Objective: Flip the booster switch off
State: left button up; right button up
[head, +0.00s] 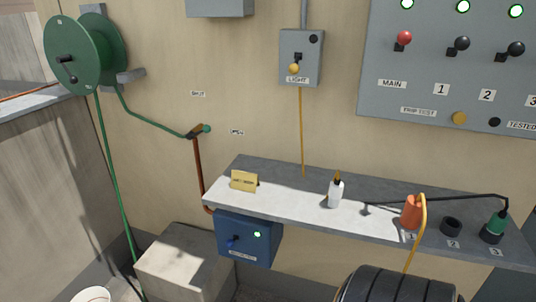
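A blue box (250,248) hangs just under the left part of the shelf. On its front are a dark blue lever (234,239) and a lit green lamp (257,234). A small label (242,255) sits at its bottom edge; it is too small to read surely, so I cannot confirm that this is the booster switch. The lever's knob sticks out to the left; which setting this is I cannot tell. Neither of my grippers is in view.
The shelf (285,207) holds a yellow card (244,181), a white bottle (335,192) and an orange plug (411,212). A grey LIGHT switch box (301,58) and a larger panel (450,90) are above. A concrete block (180,262) stands lower left; a black ribbed object (395,285) is lower right.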

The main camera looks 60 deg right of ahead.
aim_at(229, 242)
jog(key=z, duration=1.4)
jog(key=i+j, duration=0.1)
jog(key=j, duration=0.3)
jog(key=i+j, duration=0.15)
jog(key=j, duration=0.2)
jog(key=i+j, duration=0.1)
jog(key=j, duration=0.3)
jog(key=i+j, duration=0.15)
jog(key=j, duration=0.25)
jog(key=i+j, duration=0.1)
jog(key=j, duration=0.3)
